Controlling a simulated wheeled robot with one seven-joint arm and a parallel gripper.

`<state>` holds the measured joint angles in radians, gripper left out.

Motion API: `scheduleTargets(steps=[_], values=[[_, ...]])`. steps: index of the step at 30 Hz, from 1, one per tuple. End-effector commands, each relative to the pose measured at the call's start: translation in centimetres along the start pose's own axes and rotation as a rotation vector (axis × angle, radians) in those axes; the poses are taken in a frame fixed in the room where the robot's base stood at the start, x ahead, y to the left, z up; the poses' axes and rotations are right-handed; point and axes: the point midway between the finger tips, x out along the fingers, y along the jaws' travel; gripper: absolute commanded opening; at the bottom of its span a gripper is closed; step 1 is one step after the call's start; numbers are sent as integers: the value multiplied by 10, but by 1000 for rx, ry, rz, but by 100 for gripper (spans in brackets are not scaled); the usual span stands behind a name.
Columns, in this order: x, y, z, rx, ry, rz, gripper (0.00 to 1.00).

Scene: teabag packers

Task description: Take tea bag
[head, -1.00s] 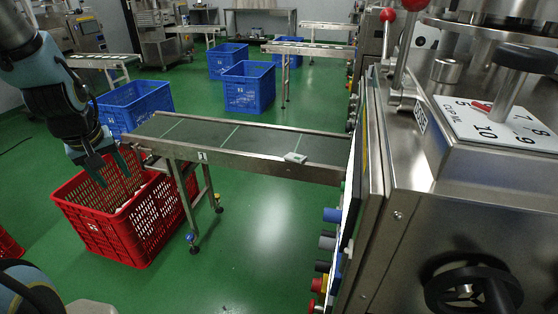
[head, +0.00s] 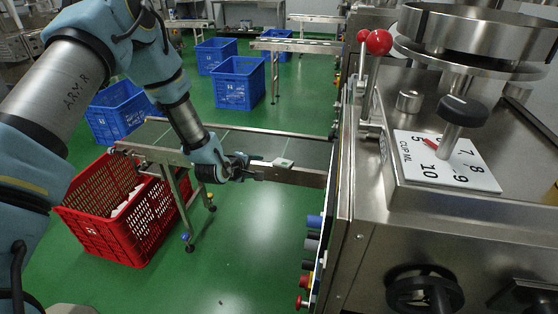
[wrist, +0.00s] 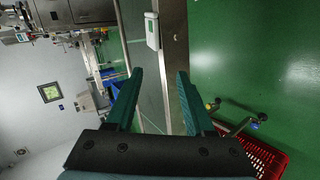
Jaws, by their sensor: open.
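A small white tea bag (head: 284,163) lies on the conveyor (head: 235,142), near its front edge and close to the machine. In the wrist view the tea bag (wrist: 152,30) is at the top, beyond the fingertips and roughly in line with the gap between them. My gripper (wrist: 160,75) is open, with nothing between its two green fingers. In the head view my gripper (head: 257,172) is at the conveyor's front rail, just left of the tea bag and apart from it. My wrist hides part of the conveyor there.
A red crate (head: 150,246) with white items inside stands on the floor at the conveyor's left end. Blue crates (head: 238,88) stand behind. A large steel machine (head: 400,235) with a red-knobbed lever (head: 378,42) borders the conveyor on the right. Green floor is clear in front.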

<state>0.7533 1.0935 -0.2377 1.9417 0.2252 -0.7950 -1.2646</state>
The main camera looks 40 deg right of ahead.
Motion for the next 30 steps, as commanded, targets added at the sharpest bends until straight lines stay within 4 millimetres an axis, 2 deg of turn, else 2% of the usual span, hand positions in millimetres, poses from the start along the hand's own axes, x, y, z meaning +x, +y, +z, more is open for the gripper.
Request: scheduleTargets(steps=[1,3,6,11,25,30], values=[[5,2,14,-24,-16,19,54],[11,3,24,-50,-28,42,54],[17,3,30,-66,-35,55,54],[31,2,30,-67,-34,56,54],[96,2,31,-67,-32,56,54],[109,5,31,-67,-32,55,54]])
